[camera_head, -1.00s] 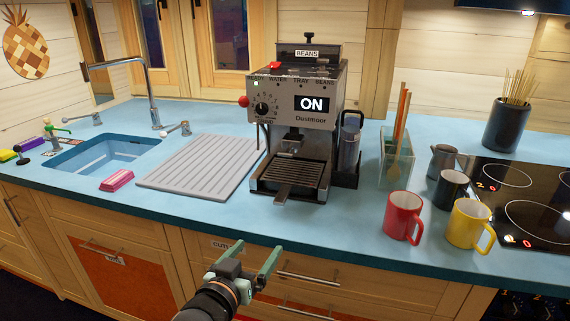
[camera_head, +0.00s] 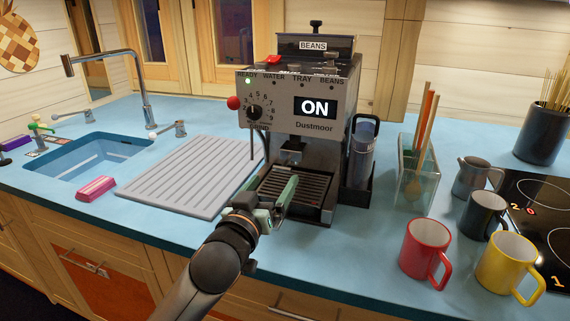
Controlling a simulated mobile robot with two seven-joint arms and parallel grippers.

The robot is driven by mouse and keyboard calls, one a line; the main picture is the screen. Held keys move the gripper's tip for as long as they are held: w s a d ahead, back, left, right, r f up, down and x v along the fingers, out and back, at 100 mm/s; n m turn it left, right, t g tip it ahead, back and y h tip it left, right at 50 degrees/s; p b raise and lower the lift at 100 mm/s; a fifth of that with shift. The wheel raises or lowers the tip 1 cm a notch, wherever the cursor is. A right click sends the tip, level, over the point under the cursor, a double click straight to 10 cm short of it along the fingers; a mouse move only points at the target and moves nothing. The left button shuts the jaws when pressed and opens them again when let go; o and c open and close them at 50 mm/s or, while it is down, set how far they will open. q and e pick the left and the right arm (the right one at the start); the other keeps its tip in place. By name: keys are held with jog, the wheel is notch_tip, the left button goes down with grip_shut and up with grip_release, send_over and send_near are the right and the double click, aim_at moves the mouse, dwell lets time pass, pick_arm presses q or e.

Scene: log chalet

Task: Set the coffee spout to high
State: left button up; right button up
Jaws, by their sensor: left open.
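The coffee machine (camera_head: 315,126), labelled Dustmoor, stands on the blue counter with its display reading ON and a green light at READY. Its front has a numbered dial (camera_head: 254,112) and a lever with a red ball (camera_head: 234,102) at the left side. The spout (camera_head: 291,155) shows under the body, above the slatted drip tray (camera_head: 300,190); its height setting cannot be read. My left gripper (camera_head: 277,194) is open and empty, its green fingers in front of the tray's left part and below the spout. My right gripper is not in view.
A grooved grey drainboard (camera_head: 190,175) and a sink (camera_head: 90,160) lie to the left. A clear utensil holder (camera_head: 416,180), a red mug (camera_head: 425,252), a yellow mug (camera_head: 508,265) and a dark mug (camera_head: 484,215) stand to the right, near the hob (camera_head: 545,205).

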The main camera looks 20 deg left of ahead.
aim_at(284, 163)
pick_arm(q)
jog(key=w, duration=0.8)
jog(key=shift+w+d, duration=0.1)
jog(key=shift+w, duration=0.05)
grip_shut()
dwell(0.6)
